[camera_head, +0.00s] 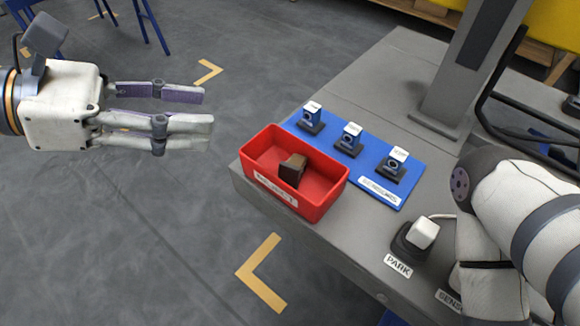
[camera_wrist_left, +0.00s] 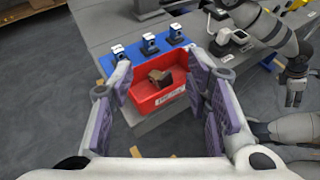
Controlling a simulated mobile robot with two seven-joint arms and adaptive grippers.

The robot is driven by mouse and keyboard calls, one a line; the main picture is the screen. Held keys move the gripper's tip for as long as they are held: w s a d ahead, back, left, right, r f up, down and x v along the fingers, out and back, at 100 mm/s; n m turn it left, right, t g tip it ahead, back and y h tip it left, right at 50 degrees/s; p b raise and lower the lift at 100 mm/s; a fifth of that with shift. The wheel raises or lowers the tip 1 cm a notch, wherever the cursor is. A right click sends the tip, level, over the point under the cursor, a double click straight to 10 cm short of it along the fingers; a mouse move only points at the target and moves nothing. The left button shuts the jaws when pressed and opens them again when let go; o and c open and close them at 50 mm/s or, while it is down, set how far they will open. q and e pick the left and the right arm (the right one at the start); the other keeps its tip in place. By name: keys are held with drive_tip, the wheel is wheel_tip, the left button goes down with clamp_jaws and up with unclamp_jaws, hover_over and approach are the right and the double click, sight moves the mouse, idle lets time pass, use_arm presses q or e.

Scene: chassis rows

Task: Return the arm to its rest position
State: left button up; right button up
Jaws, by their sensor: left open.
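My left gripper (camera_head: 208,112) is open and empty in the head view, over the floor at upper left. It is well apart from the grey table (camera_head: 365,90) and left of the red bin (camera_head: 320,203). In the left wrist view its two padded fingers (camera_wrist_left: 165,108) stand wide apart, with the red bin (camera_wrist_left: 168,96) showing between them. My right arm (camera_head: 510,215) reaches in at the right of the head view. Its gripper cannot be made out there. The left wrist view shows the right gripper (camera_wrist_left: 293,92) at the right edge, too small to judge.
A brown block (camera_head: 292,169) lies in the red bin at the table's near corner. A white device (camera_head: 422,233) sits on a black stand near the PARK label (camera_head: 397,265). A grey post (camera_head: 470,70) rises at the back.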

use_arm(q)
drive_tip(key=s+d+f+m+g+y+p, duration=0.1)
drive_tip(key=s+f+m+g+y+p, duration=0.2)
drive_tip(key=s+f, duration=0.5)
drive_tip(key=s+d+f+m+g+y+p, duration=0.15)
drive_tip(key=s+f+m+p, duration=0.35)
drive_tip(key=f, duration=0.5)
drive_tip(key=s+a+f+m+g+y+p, duration=0.1)
drive_tip(key=s+a+m+y, duration=0.3)
drive_tip(key=s, duration=0.6)
drive_tip(key=s+a+f+m+g+y+p, duration=0.1)
drive_tip(key=s+a+f+m+y, duration=0.3)
drive_tip(key=s+a+m, duration=0.5)
drive_tip(key=shift+s+f+p, duration=0.15)
drive_tip(key=shift+s+p, duration=0.2)
drive_tip(key=shift+p, duration=0.25)
use_arm(e)
drive_tip(key=w+r+t, duration=0.3)
drive_tip(key=w+r, duration=0.6)
drive_tip(key=r, duration=0.2)
drive_tip(key=shift+w+r+t, duration=0.3)
drive_tip(key=shift+r, duration=0.1)
use_arm(q)
drive_tip(key=shift+d, duration=0.1)
